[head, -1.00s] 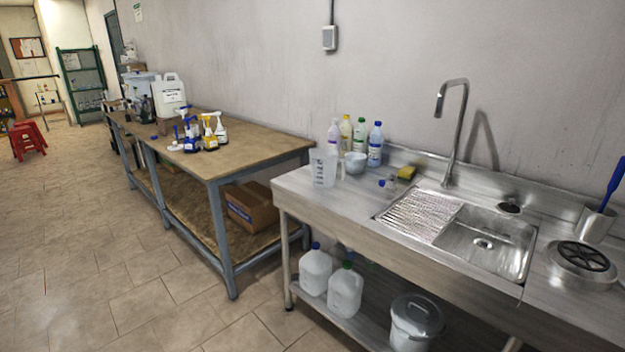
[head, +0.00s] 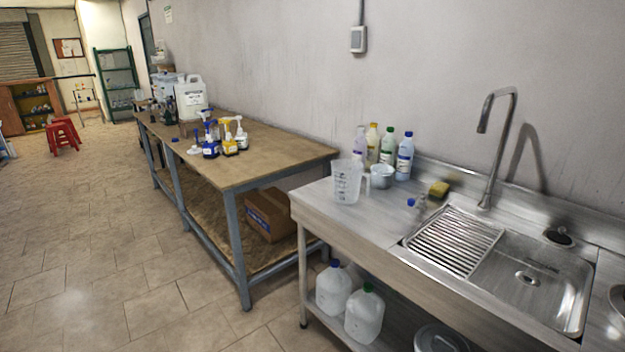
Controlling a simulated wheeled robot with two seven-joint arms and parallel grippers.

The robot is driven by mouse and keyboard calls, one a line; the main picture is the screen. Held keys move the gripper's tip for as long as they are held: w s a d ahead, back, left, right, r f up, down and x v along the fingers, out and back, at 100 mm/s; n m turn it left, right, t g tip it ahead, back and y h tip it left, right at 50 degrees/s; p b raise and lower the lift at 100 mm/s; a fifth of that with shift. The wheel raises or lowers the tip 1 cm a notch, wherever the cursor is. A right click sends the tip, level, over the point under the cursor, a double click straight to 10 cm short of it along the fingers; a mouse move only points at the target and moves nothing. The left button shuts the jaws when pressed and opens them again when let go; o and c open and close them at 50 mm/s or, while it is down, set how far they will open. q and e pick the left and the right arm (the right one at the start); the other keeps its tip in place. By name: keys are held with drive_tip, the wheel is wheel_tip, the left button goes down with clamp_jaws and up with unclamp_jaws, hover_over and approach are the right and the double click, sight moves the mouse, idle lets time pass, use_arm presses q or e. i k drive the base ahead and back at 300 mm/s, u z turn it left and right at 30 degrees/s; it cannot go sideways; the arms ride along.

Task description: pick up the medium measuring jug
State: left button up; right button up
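A clear measuring jug (head: 346,182) with a handle on its right side stands upright near the left end of the steel sink counter (head: 385,219). Neither of my grippers shows in the head view.
Several bottles (head: 404,157) stand behind the jug against the wall. A small blue-capped bottle (head: 419,203) and a yellow sponge (head: 439,188) lie near the sink (head: 525,280). The tiled floor (head: 95,240) in front is clear.

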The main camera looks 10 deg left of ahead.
sight(346, 174)
drive_tip(key=u, duration=0.05)
drive_tip(key=i, duration=1.15)
drive_tip(key=z, duration=0.65)
